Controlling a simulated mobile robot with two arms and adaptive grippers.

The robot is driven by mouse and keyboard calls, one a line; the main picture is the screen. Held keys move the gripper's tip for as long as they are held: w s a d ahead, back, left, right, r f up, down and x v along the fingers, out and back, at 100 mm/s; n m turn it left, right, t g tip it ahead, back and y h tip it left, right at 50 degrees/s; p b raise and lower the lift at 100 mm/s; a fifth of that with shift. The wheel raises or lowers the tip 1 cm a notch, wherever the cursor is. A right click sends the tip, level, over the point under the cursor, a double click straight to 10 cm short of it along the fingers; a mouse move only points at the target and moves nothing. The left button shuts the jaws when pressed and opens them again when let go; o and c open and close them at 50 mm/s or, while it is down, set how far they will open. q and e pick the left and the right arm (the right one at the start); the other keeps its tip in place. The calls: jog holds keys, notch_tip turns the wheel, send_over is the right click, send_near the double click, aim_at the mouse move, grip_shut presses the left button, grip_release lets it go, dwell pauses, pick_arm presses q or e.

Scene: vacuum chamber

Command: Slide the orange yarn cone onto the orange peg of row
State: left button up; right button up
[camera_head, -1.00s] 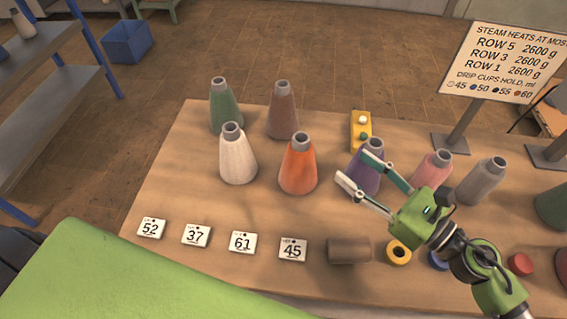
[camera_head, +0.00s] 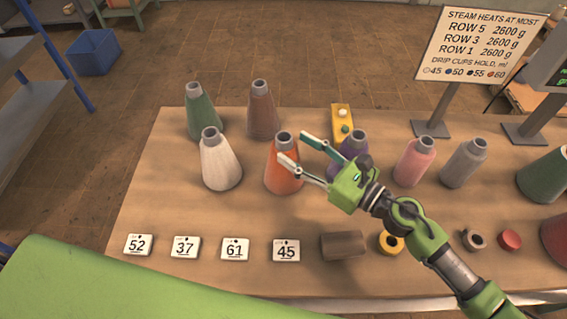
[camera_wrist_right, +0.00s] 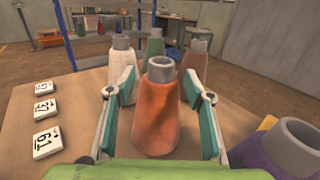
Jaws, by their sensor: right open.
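The orange yarn cone (camera_head: 281,174) stands upright on the wooden table, with a grey tube end at its top. My right gripper (camera_head: 296,148) is open, with its fingertips close to the cone at its right side in the head view. In the right wrist view the orange cone (camera_wrist_right: 157,112) stands between the two spread fingers of the right gripper (camera_wrist_right: 160,100); neither finger clearly touches it. The orange peg and its row are not in view. My left gripper is not in view.
A white cone (camera_head: 219,165) stands left of the orange one, and a purple cone (camera_head: 352,146) stands close on its right, partly behind my gripper. Green (camera_head: 203,116) and brown (camera_head: 262,114) cones stand behind. Number cards (camera_head: 235,249) and a brown cylinder (camera_head: 343,246) lie in front.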

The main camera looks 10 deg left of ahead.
aim_at(291, 143)
jog(key=x, duration=0.2)
jog(key=p+x, duration=0.1)
jog(key=x, duration=0.1)
jog(key=shift+w+a+r+p, duration=0.2)
jog(key=shift+p, duration=0.1)
jog(key=shift+w+a+f, duration=0.1)
jog(key=shift+w+a, duration=0.05)
jog(key=shift+a, duration=0.05)
jog(key=shift+d, duration=0.1)
grip_shut()
